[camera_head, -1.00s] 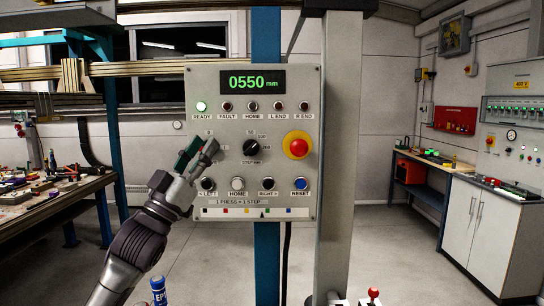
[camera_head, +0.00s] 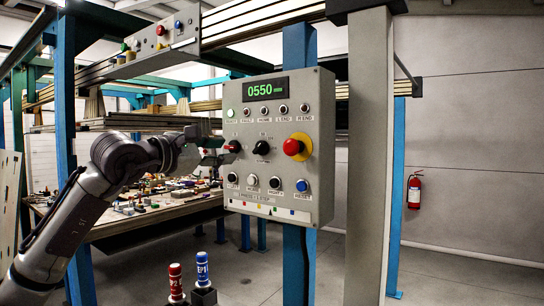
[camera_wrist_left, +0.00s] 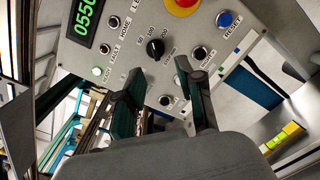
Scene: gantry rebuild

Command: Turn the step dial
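The step dial (camera_head: 262,148) is a black knob in the middle of the grey control panel (camera_head: 322,205). The dial also shows in the left wrist view (camera_wrist_left: 155,48), with position marks around it. My left gripper (camera_head: 220,151) is at the panel's left side, left of the dial. In the left wrist view, its two dark fingers are apart, with a gap between the tips (camera_wrist_left: 158,80). The dial lies beyond the tips, and nothing is held. The display (camera_head: 265,88) reads 0550 and the green READY lamp (camera_head: 231,113) is lit. My right gripper is not in view.
A red emergency button (camera_head: 292,147) on a yellow disc sits right of the dial. A red-and-black control (camera_head: 233,147) is close to my left gripper. Push buttons, including a blue one (camera_head: 302,186), run below. A grey post (camera_head: 368,150) stands right of the panel.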

